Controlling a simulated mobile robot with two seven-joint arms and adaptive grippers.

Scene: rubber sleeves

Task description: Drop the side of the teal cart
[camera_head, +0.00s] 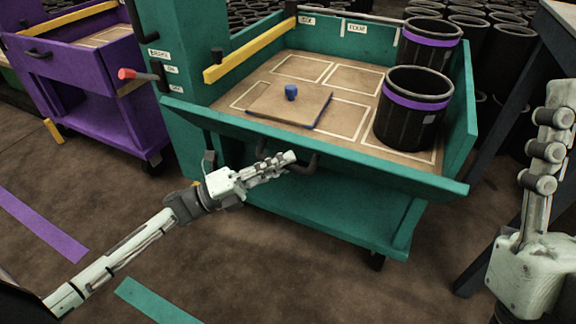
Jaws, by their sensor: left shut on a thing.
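The teal cart (330,222) stands in the middle, with a shallow tray on top. Its near side (390,170) is a long teal board along the tray's front edge; I cannot tell its exact tilt. A dark handle (314,163) sits below that board. My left gripper (290,157) is at this handle, just under the board, and is shut on it; the fingers hide part of the handle. My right gripper (556,118) is at the right edge, fingers pointing up, away from the cart. Its jaw opening is not clear.
A purple cart (95,85) stands left. A dark table leg (500,150) is right.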

